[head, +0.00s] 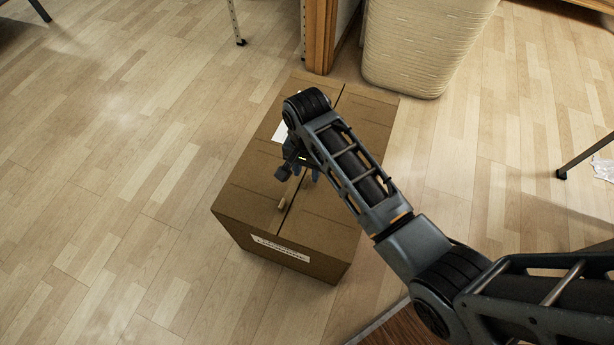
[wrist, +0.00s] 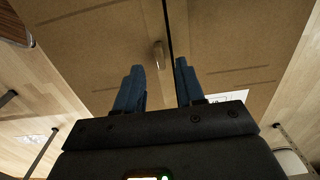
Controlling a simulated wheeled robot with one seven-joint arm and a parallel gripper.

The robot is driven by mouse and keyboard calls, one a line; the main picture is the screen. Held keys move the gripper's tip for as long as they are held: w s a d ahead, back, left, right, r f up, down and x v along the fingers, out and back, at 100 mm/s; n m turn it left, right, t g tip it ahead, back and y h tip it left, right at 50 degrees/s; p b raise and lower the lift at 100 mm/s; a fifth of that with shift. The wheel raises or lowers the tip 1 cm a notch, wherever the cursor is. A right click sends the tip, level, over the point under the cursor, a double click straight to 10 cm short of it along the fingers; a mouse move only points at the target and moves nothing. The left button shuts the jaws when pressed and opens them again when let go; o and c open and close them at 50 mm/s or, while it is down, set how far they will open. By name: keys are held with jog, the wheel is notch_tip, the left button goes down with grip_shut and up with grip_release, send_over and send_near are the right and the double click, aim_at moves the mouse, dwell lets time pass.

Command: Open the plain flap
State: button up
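A closed cardboard box (head: 322,232) stands on the floor, its top split by a dark seam into two flaps. One flap bears a white label (wrist: 240,97), partly hidden by my gripper. The plain flap (head: 330,215) is right of the seam in the head view and left of it in the wrist view (wrist: 100,50). A small tan tab (head: 283,204) stands by the seam; the wrist view shows it (wrist: 158,55) on the plain flap's side. My gripper (head: 299,174) is above the box top, open and empty; its blue fingers (wrist: 159,67) flank the tab in the picture, apart from it.
A pale woven basket (head: 425,45) and a wooden post (head: 321,40) stand behind the box. Thin metal legs (head: 236,22) stand at the back. The floor (head: 100,190) left of the box is clear.

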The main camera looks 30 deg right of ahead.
jog(key=shift+f+b, duration=0.3)
jog(key=shift+f, duration=1.1)
jog(key=shift+c, duration=0.3)
grip_shut()
